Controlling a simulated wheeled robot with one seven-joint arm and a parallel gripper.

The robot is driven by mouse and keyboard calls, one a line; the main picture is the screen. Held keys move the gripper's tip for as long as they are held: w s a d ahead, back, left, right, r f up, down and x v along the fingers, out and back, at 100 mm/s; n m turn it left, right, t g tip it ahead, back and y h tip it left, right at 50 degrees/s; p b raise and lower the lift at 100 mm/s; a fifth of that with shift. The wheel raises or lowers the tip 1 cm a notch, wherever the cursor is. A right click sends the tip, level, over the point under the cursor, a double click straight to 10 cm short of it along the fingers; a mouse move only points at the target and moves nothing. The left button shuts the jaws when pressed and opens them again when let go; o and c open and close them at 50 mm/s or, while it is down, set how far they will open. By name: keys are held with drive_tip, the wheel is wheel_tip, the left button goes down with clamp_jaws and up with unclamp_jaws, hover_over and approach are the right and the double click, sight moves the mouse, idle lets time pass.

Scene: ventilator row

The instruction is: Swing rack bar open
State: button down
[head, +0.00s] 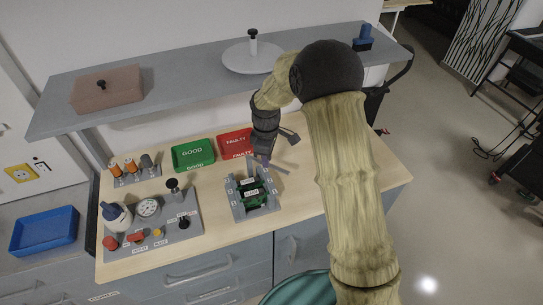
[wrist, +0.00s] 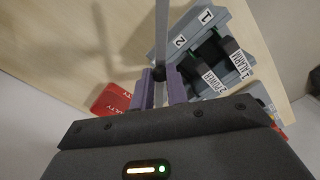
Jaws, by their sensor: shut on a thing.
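The grey rack (head: 262,211) stands on the wooden bench and holds dark green modules; in the wrist view the rack (wrist: 213,18) shows the numbers 1 and 2 and labels reading ALARM and POWER. The grey rack bar (head: 279,168) sticks out at the rack's far end, angled away from the modules. In the wrist view the bar (wrist: 161,30) runs up the picture beside the rack. My gripper (head: 265,160) is at the bar; its purple fingers (wrist: 161,84) are shut on the bar's dark knob. The bar's pivot is not clear to me.
A green GOOD bin (head: 193,154) and a red FAULTY bin (head: 235,143) stand behind the rack. A grey panel with a gauge (head: 148,208) and knobs is at left. A shelf (head: 190,80) overhangs the back of the bench. The bench right of the rack is mostly clear.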

drive_tip(key=shift+a, duration=0.1)
drive_tip(key=c, duration=1.4)
unclamp_jaws()
drive_tip(key=shift+o, duration=0.2)
wheel_tip(320, 180, up, 8)
drive_tip(key=shift+f+b, duration=0.2)
drive_tip(key=shift+b, duration=0.6)
drive_tip(key=shift+c, duration=0.5)
